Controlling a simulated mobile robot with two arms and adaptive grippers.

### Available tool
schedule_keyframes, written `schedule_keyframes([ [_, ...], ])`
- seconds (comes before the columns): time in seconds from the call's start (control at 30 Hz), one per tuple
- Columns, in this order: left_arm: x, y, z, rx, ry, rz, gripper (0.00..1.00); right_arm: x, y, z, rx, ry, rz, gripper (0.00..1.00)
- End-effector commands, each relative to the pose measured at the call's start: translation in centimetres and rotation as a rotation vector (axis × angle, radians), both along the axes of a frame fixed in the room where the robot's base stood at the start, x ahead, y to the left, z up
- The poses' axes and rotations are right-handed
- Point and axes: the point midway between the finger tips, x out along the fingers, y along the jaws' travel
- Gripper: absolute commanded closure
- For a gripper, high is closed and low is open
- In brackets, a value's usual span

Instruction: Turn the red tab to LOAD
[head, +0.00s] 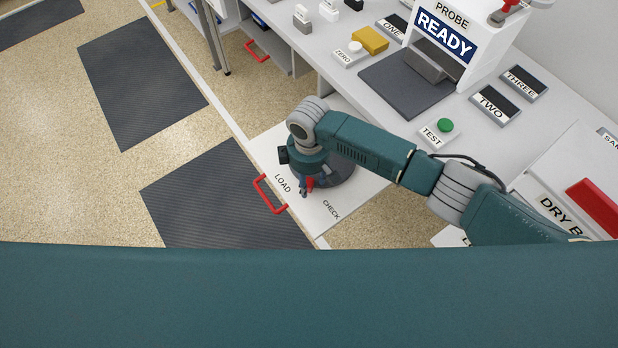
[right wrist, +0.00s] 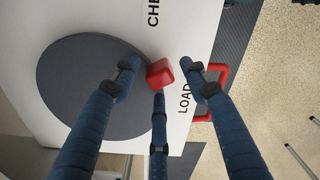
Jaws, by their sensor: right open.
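The red tab (head: 309,183) sits at the edge of a dark round disc (head: 340,172) on a white pull-out shelf. It also shows in the right wrist view (right wrist: 160,73). The tab lies between the printed words LOAD (head: 283,184) and CHECK (head: 331,209); in the right wrist view it looks nearer to LOAD (right wrist: 185,98). My right gripper (head: 305,188) is over the tab, pointing down. In the right wrist view its open fingers (right wrist: 158,80) stand around the tab, with visible gaps at both sides. Whether any finger touches it I cannot tell. My left gripper is not in view.
A red handle (head: 268,195) is on the shelf's front edge. On the bench are a green TEST button (head: 445,125), the PROBE unit reading READY (head: 445,35), a yellow block (head: 370,40) and a DRY B... box with a red bar (head: 592,207). Dark mats lie on the floor.

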Motion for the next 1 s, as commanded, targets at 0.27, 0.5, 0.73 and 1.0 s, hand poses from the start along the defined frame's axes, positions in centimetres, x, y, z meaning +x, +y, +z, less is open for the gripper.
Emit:
schedule_keyframes([
  [0.27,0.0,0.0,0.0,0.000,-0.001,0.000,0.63,0.0,0.0,0.0,0.000,0.000,0.000,0.67],
  [0.5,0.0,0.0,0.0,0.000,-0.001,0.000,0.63,0.0,0.0,0.0,0.000,-0.001,0.000,1.00],
  [0.73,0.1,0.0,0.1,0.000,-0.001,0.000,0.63,0.1,0.1,0.1,0.000,-0.002,-0.013,1.00],
  [1.0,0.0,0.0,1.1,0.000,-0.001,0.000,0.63,0.5,1.1,0.3,0.001,-0.001,-0.130,1.00],
])
